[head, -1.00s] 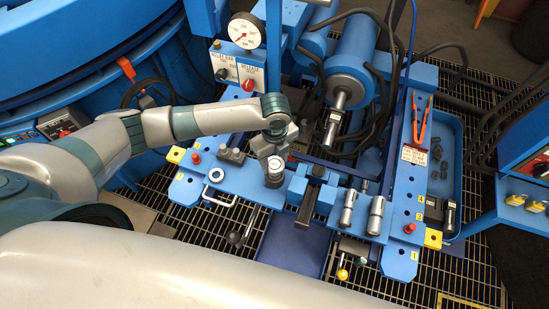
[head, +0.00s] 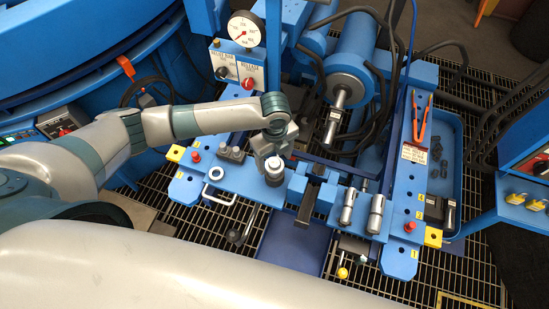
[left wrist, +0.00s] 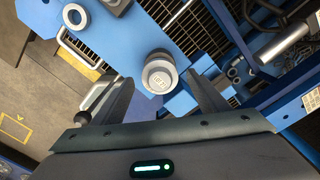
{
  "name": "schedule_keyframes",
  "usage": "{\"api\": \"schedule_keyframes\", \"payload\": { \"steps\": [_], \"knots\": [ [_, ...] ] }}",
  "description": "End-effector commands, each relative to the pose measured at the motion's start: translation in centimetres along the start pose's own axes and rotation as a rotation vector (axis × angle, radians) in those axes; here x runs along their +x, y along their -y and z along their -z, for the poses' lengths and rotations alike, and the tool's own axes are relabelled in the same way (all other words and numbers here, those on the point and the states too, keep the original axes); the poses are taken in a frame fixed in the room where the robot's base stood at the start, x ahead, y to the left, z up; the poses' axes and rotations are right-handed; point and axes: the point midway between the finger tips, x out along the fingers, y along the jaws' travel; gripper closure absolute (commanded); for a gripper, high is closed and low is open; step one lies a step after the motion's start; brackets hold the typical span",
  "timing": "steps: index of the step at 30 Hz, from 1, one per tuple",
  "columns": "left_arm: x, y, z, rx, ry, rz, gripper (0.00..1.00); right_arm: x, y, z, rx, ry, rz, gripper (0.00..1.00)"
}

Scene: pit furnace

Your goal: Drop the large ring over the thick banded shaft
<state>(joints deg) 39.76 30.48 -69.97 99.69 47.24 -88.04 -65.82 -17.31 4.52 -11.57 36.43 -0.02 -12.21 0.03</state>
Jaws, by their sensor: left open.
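My left gripper (left wrist: 160,103) is open, pointing down above an upright round piece on the blue bench. The piece is a thick grey cylinder (left wrist: 159,75) with a pale collar and a marked top face. It stands just ahead of and between the spread fingers in the left wrist view. In the head view its pale top (head: 274,171) shows below the gripper. I cannot tell whether the collar is a separate ring. Another pale ring (head: 216,174) lies flat on the plate to the left and also shows in the left wrist view (left wrist: 74,16). My right gripper is out of view.
A white D-shaped handle (head: 219,197) juts from the bench's left front. Short grey posts (head: 230,153) stand behind the flat ring. A large ram (head: 335,117) and dark hoses are behind.

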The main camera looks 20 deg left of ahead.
Motion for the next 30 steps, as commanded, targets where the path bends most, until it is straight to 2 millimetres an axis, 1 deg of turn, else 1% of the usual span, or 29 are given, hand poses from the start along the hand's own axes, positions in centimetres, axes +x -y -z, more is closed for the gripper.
{"api": "schedule_keyframes", "payload": {
  "steps": [5,11,17,30],
  "knots": [
    [-0.2,0.0,0.0,0.0,0.0,0.0,0.32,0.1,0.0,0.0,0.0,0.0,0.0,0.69],
    [-1.7,0.1,0.0,0.001,0.0,0.001,0.32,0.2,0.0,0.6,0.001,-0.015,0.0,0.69],
    [-4.9,0.1,0.0,0.002,0.001,0.004,0.32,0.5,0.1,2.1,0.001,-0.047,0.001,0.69],
    [-13.7,0.1,-0.1,0.001,0.002,0.004,0.32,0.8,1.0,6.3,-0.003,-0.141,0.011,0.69]
  ]
}}
